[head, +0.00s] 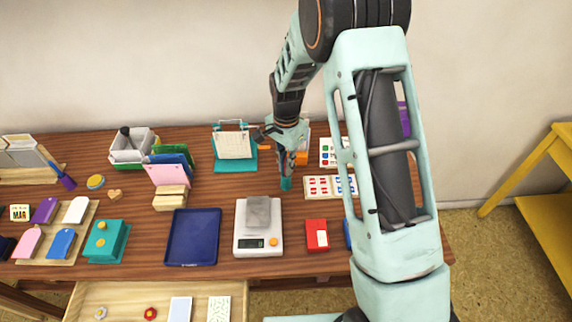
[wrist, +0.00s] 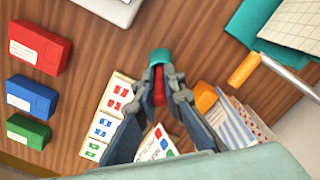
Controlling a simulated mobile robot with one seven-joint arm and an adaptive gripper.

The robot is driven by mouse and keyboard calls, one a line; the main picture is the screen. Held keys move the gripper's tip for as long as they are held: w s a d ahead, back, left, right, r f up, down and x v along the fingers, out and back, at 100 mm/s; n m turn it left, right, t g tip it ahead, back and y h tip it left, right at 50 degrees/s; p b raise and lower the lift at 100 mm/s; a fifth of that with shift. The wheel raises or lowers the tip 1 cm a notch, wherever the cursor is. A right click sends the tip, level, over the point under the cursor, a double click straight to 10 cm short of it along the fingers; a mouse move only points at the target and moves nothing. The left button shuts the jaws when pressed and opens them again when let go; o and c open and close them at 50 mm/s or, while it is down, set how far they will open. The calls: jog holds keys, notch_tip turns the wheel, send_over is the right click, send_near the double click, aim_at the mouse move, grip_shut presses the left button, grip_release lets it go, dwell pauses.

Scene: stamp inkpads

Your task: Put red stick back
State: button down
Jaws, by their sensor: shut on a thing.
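My gripper (wrist: 163,86) is shut on a slim red stick (wrist: 159,90), which shows between the two fingers in the wrist view. A small teal round piece (wrist: 160,57) sits at the fingertips, in line with the stick. I cannot tell whether the stick is inside it, touching it or part of it. In the head view my gripper (head: 287,165) points down over the tabletop, with the teal piece (head: 286,184) just below it. The stick is hidden there by the fingers.
A card with red and blue marks (head: 322,195) lies to the right. A teal clipboard stand (head: 235,167) is behind left. The white scale (head: 258,246) and red inkpad (head: 317,235) are in front. A navy tray (head: 193,238) lies left. Bare wood shows left of the gripper.

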jog(key=shift+f, duration=0.25)
jog(key=c, duration=2)
grip_release()
jog(key=shift+c, duration=0.2)
jog(key=shift+r, duration=0.1)
jog(key=shift+r, duration=0.1)
notch_tip(320, 180, up, 12)
jog(key=shift+r, duration=0.1)
jog(key=shift+d, duration=0.1)
